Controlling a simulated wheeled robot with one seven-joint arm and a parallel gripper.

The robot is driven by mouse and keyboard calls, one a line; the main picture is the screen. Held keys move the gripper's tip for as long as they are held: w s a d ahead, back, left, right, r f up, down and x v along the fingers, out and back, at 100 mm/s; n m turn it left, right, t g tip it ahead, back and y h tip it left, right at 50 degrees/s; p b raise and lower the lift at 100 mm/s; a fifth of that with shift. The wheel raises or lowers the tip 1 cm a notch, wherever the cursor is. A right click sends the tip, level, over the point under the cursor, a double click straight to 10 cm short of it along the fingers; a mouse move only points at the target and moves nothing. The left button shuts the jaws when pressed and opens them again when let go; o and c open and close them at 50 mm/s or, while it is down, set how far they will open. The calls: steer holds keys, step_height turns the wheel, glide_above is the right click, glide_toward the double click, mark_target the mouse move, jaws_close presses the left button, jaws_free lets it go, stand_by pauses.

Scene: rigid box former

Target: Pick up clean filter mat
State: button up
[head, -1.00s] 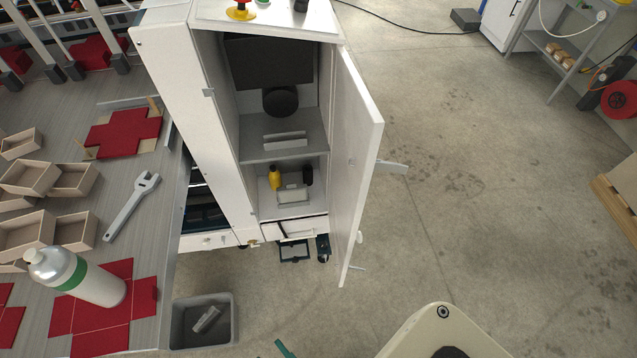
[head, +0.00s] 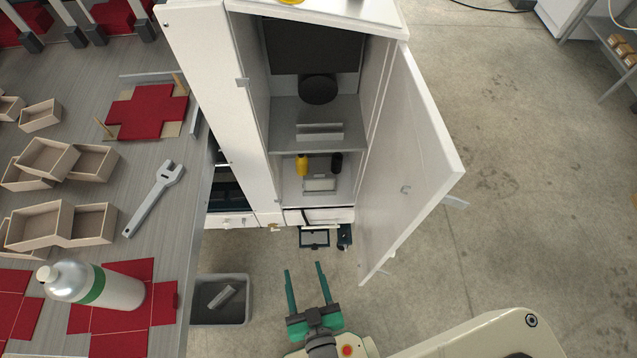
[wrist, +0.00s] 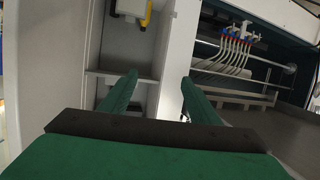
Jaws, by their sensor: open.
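My gripper (head: 304,268) is open and empty, its two green fingers pointing toward the open white cabinet (head: 251,110) from in front and below. In the wrist view, the gripper (wrist: 158,76) shows its fingers apart before a white upright panel. I cannot tell for sure which thing is the clean filter mat. A pale flat piece (head: 319,185) lies on the cabinet's lower shelf, and a light grey piece (head: 320,131) sits on the middle shelf. Another grey piece (head: 221,297) lies in the grey bin (head: 247,309). No such mat is clear in the wrist view.
The cabinet door (head: 415,155) stands open to the right. A yellow bottle (head: 302,165) and a black bottle (head: 336,162) stand on the lower shelf. The table (head: 120,225) with boxes and a wrench (head: 152,200) is at left.

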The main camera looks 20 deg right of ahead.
steer(key=w+d+f+m+g+h, duration=0.1)
steer(key=w+d+f, duration=0.5)
steer(key=w+f, duration=0.4)
steer(key=m+g+h, duration=0.1)
steer(key=m+g, duration=0.1)
glide_toward(319, 175)
steer(key=x, duration=0.3)
steer(key=shift+x, duration=2.25)
steer(key=shift+f, duration=0.1)
jaws_close()
